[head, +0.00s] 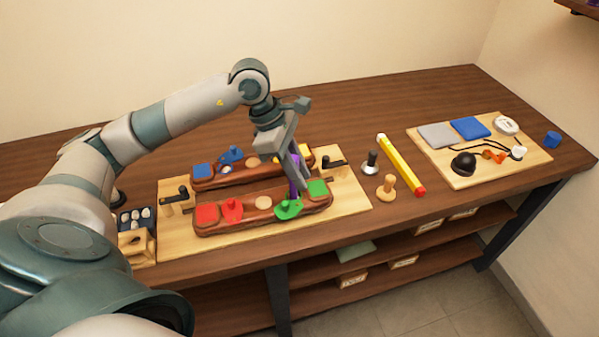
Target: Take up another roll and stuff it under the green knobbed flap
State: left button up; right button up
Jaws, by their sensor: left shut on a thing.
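My left gripper (297,190) points down right over this flap. It is shut on a narrow purple piece (293,172), whose lower end is at or just above the flap; I cannot tell if they touch. Several small whitish rolls (136,216) sit in a dark tray at the left. My right gripper is not in view.
A second bar lies behind. A yellow bar (401,165), stamp-like pieces and a tool board (475,178) lie to the right. The back of the table is clear.

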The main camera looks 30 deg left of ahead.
pick_arm(q)
jog(key=shift+f+b, duration=0.15)
jog(key=shift+b, duration=0.3)
dwell(1.6)
notch_tip(320, 180, up, 8)
jog(key=p, duration=0.3)
jog(key=shift+p, duration=0.35)
dwell(0.7)
dwell(0.3)
